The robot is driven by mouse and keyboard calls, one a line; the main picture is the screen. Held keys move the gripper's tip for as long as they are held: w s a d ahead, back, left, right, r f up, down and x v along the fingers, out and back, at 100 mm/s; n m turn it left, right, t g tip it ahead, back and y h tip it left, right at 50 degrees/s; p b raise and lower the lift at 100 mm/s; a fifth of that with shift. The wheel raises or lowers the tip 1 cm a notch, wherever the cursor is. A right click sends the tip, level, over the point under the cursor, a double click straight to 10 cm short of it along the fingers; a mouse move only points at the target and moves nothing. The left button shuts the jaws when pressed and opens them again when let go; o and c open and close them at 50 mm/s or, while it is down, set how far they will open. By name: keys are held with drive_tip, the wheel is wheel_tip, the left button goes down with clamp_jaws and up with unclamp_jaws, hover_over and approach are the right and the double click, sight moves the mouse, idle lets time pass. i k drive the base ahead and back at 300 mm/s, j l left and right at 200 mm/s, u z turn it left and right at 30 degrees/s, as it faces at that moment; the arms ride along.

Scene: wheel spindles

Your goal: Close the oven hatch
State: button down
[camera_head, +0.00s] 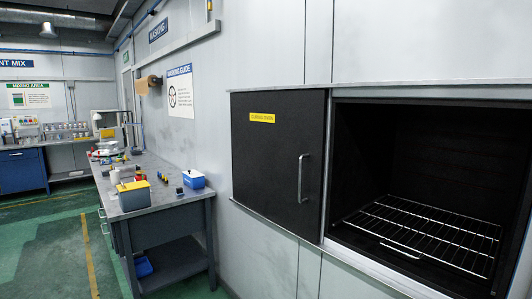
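The oven hatch (270,180) is a flat black panel with a yellow "curing oven" label (262,118) and a vertical metal bar handle (301,178) near its right edge. The hatch sits to the left of the oven opening, flush along the wall. The oven (405,135) stands uncovered at the right, with a dark interior and a wire rack (430,232) inside. The rack appears empty. My gripper is not in view.
A metal workbench (165,192) runs along the wall left of the hatch, holding a yellow box (133,195), a blue-and-white box (193,179) and small items. A metal ledge (365,265) runs below the oven opening. The green floor (40,250) at the left looks clear.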

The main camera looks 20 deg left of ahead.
sight(278, 137)
drive_tip(key=j+u, duration=0.1)
drive_tip(key=j, duration=0.3)
drive_tip(key=i+j+u, duration=0.1)
drive_tip(key=j, duration=0.25)
drive_tip(key=i+j+u, duration=0.1)
drive_tip(key=j, duration=0.25)
drive_tip(key=i+j+u, duration=0.15)
drive_tip(key=i+u, duration=0.25)
drive_tip(key=i, duration=0.6)
